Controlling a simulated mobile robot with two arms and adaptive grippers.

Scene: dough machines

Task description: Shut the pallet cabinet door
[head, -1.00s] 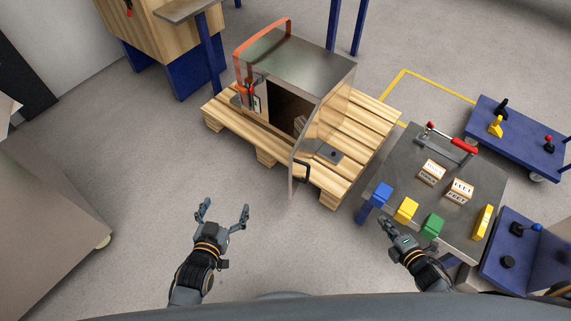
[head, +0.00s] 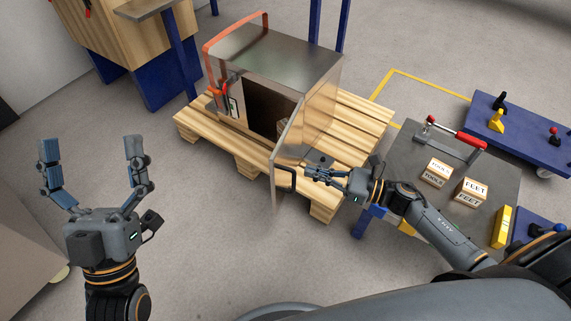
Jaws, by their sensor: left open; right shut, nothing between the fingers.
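The metal cabinet (head: 282,58) stands on a wooden pallet (head: 250,155). Its door (head: 287,150) is swung wide open towards me, showing the dark interior (head: 268,108). A dark handle (head: 287,179) is on the door's near edge. My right gripper (head: 308,172) is shut and empty, just right of the door by the handle; I cannot tell whether it touches. My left gripper (head: 92,146) is open and empty over the floor, left of and nearer than the pallet.
A grey table (head: 402,155) with lettered blocks (head: 471,191) and a red-handled clamp (head: 470,141) stands at right, partly behind my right arm. A blue cart (head: 525,135) is beyond it. The floor (head: 210,220) left of the door is clear.

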